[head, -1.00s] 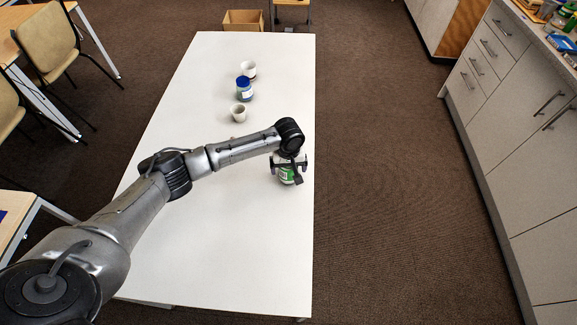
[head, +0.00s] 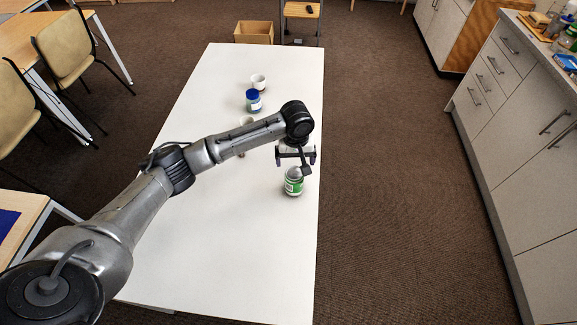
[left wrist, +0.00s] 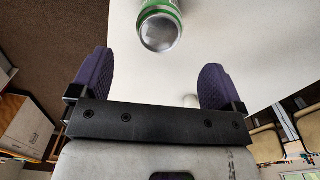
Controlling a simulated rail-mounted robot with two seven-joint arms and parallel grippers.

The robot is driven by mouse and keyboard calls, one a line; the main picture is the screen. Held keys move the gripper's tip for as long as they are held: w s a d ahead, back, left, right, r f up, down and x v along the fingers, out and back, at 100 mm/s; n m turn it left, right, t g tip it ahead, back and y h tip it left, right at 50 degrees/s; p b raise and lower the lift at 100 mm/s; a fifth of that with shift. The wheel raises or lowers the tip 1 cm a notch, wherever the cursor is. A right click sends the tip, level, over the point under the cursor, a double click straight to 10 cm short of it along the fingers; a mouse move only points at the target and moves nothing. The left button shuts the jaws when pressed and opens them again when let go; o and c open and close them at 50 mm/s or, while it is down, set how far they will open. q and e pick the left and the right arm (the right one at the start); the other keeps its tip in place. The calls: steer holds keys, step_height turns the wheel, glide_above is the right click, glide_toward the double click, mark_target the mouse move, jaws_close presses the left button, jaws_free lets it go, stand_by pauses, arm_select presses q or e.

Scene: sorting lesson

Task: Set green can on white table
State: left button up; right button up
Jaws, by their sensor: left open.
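The green can (head: 293,184) stands upright on the white table (head: 230,240), close to the table's right edge in the head view. It also shows at the top of the left wrist view (left wrist: 160,27), where its silver top faces the camera. My left gripper (head: 296,158) is open and empty, just above and behind the can in the head view. In the left wrist view its two purple-padded fingers (left wrist: 154,82) are wide apart, with the can beyond them and clear of both. My right gripper is not in view.
A blue-lidded jar (head: 253,101) and a white cup (head: 258,82) stand farther back on the table. Another cup (head: 246,122) is partly hidden by my arm. Cabinets (head: 520,140) line the right side. The front of the table is clear.

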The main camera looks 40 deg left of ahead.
arm_select(q)
steer(key=shift+r, duration=0.25)
steer(key=s+d+f+m, duration=0.2)
steer(key=s+d+f, duration=0.1)
steer(key=s+d, duration=0.2)
steer(key=s+d+f+m+t+h, duration=0.1)
steer(key=s+d+f+m, duration=0.2)
steer(key=s+d+f, duration=0.1)
steer(key=s+d+f+m, duration=0.3)
steer(key=s+d, duration=0.3)
steer(key=shift+s+f+t+h, duration=0.1)
steer(key=shift+f+t+h, duration=0.2)
steer(key=shift+f+h, duration=0.1)
steer(key=s, duration=0.3)
steer(key=s+m, duration=0.1)
steer(key=s, duration=0.2)
steer(key=s+d+m+t, duration=0.1)
steer(key=s, duration=0.2)
steer(key=shift+s+d, duration=0.1)
steer(key=shift+s, duration=0.05)
steer(key=s+a+r+m+t+y, duration=0.1)
steer(key=s+a, duration=0.3)
steer(key=s, duration=0.5)
steer(key=shift+r+y, duration=0.3)
steer(key=shift+r, duration=0.4)
